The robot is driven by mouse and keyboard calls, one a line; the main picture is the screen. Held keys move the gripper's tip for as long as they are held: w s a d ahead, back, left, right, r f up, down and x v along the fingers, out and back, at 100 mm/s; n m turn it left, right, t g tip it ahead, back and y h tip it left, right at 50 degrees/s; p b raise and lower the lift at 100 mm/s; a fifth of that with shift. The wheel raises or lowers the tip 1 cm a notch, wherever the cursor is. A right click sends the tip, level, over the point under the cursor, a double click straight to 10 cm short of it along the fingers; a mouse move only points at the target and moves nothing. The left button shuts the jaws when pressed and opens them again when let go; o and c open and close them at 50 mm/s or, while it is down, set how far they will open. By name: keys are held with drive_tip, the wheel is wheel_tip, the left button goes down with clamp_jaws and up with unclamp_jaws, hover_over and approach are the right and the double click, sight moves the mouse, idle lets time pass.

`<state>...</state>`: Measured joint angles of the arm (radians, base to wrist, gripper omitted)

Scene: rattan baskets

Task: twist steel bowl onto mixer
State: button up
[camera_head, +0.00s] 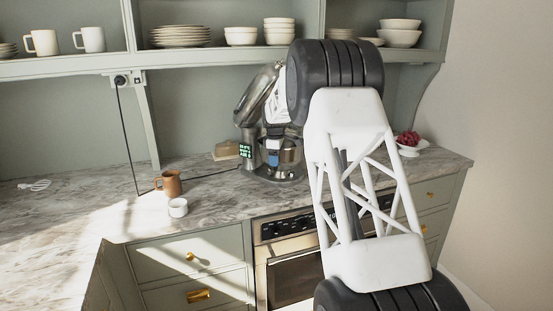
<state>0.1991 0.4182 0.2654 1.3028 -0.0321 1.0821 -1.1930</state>
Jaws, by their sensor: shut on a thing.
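The stand mixer (258,92) is on the marble counter against the back wall, its grey head tilted up to the left. The steel bowl (290,155) is low at the mixer, over its base, and looks upright. My gripper (273,158) comes down from above in front of the mixer and is shut on the bowl; a small blue part shows at the bowl's near left side. My large arm covers the mixer's right side, and most of the gripper and its fingertips are hard to make out. I cannot tell whether the bowl is seated in the base.
A brown mug (169,184) and a small white cup (178,208) stand left of the mixer. A black cord (125,145) hangs to the counter. A bowl of red fruit (408,143) is at the right. The shelf (190,60) overhead holds dishes. The left counter is mostly clear.

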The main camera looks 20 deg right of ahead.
drive_tip(key=shift+w+a+m, duration=0.5)
drive_tip(key=shift+a+m, duration=0.2)
idle(0.5)
drive_tip(key=shift+w+a+m, duration=0.15)
drive_tip(key=shift+m, duration=0.15)
drive_tip(key=shift+w+a+m, duration=0.25)
drive_tip(key=shift+m, duration=0.05)
idle(0.4)
drive_tip(key=shift+w+a+r, duration=0.1)
drive_tip(key=shift+w+a, duration=0.05)
drive_tip(key=shift+w+a+m, duration=0.25)
drive_tip(key=shift+m, duration=0.25)
idle(0.3)
drive_tip(key=shift+w+a, duration=0.2)
drive_tip(key=shift+w, duration=0.05)
drive_tip(key=shift+m, duration=0.3)
